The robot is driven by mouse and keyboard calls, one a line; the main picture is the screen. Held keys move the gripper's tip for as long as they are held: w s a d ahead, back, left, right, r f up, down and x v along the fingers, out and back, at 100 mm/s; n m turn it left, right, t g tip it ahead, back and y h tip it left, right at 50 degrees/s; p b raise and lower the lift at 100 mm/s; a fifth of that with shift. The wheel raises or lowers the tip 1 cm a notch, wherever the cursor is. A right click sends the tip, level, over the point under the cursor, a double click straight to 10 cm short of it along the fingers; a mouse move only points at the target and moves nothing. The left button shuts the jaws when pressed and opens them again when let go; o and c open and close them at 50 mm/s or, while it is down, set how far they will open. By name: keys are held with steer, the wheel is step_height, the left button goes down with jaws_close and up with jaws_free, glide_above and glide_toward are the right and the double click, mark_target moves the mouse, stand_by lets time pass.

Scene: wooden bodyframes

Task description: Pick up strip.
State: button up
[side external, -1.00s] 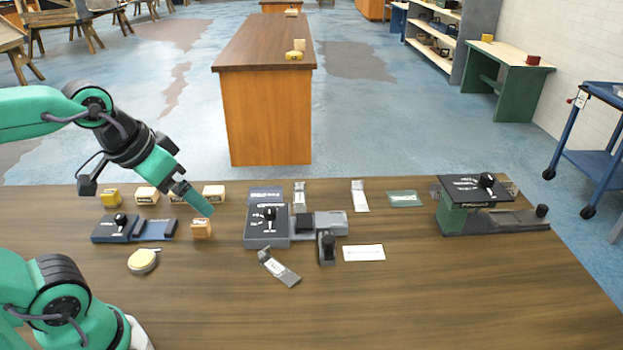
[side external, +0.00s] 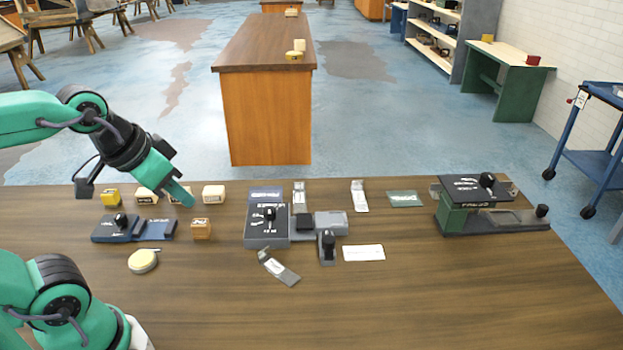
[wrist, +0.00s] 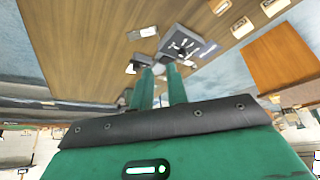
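The table holds several flat pieces that could be the strip, and I cannot tell which one is meant. A white flat strip (side external: 363,252) lies right of the middle, and a grey metal strip with a raised end (side external: 279,267) lies at an angle to its left. A grey-and-white strip (side external: 359,196) and a green flat piece (side external: 405,199) lie farther back. My gripper (side external: 190,202) is above the left part of the table, apart from these pieces. In the wrist view its two green fingers (wrist: 158,72) stand apart with nothing held between them.
A dark grey device with a knob (side external: 267,224) stands mid-table beside small grey blocks. Small yellow and wooden blocks (side external: 201,229), a blue device (side external: 115,228) and a round yellow-cream object (side external: 142,260) are at left. A green-black machine (side external: 478,203) stands at right. The front table is clear.

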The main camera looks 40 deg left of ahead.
steer(key=shift+w, duration=0.1)
steer(key=g, duration=0.6)
glide_above(268, 247)
step_height(268, 247, down, 15)
steer(key=shift+f, duration=1.9)
steer(key=shift+w+f, duration=0.1)
steer(key=shift+f, duration=2.5)
steer(key=shift+c, duration=0.3)
